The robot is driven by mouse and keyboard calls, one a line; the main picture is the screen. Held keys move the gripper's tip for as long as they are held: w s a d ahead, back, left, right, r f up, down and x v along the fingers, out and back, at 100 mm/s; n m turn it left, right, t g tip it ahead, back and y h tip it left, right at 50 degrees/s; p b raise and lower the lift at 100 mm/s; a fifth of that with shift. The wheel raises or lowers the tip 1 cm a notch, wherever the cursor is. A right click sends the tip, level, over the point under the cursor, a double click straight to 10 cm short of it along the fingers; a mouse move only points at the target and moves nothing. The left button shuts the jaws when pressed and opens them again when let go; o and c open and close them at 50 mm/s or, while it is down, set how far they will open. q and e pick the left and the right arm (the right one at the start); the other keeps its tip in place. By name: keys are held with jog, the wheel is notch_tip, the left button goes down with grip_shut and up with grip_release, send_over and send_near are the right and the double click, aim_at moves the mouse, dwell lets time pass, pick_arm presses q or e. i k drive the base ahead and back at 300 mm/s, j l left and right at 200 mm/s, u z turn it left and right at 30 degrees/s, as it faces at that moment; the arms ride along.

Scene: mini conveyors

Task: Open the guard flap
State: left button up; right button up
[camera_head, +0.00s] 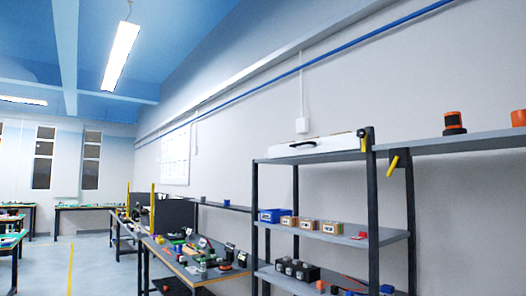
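I cannot make out a guard flap or a mini conveyor for certain in the head view. A workbench (165,253) at the lower middle carries several small parts and devices, too small to identify. Upright dark panels (175,216) stand behind it, with yellow posts beside them. Neither of my grippers is in view.
A dark metal shelf rack (373,215) stands at the right, holding a white case (318,146), a blue bin (272,215) and small boxes. A wall shelf (480,138) carries orange-and-black items. More benches stand farther back. Floor at the left with a yellow line (70,268) looks clear.

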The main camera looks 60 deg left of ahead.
aim_at(347, 140)
jog(key=u, duration=1.55)
jog(key=z, duration=0.3)
